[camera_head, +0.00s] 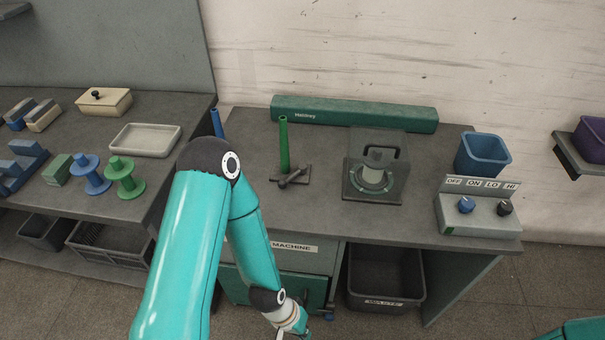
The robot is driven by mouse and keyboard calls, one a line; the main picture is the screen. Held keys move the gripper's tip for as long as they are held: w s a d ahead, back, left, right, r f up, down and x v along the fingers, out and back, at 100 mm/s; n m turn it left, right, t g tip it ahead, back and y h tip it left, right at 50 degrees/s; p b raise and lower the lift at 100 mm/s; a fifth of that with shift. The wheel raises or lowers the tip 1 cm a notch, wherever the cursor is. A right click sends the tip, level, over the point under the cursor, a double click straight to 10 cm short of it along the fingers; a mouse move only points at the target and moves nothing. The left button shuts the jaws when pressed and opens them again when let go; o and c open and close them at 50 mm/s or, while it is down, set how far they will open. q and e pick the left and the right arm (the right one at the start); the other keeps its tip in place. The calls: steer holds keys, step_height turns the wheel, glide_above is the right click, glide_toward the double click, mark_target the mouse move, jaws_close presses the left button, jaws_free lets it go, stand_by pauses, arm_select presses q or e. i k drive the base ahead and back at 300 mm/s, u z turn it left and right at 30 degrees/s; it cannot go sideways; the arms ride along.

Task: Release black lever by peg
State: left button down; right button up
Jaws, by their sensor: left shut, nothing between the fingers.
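A green upright peg (284,145) stands on a small dark base on the machine table. A black lever (294,178) lies low at the foot of the peg, slanting across the base. My left arm reaches across the left part of the table and bends down past its front edge. My left gripper (284,335) is at the bottom edge of the picture, mostly cut off, well below and apart from the lever. It is shut with nothing in it. My right gripper is out of view; only a piece of my right arm shows at the bottom right corner.
A winder unit with a clear cover (375,168) stands right of the peg. A control box (478,212) and blue bin (482,154) are farther right. A long green housing (355,113) lies behind. A waste bin (385,276) is under the table. Spools (125,176) are on the left bench.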

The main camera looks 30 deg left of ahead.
mark_target(282, 184)
steer(key=z, duration=0.95)
steer(key=k, duration=1.05)
steer(key=u, duration=1.2)
steer(key=i, duration=1)
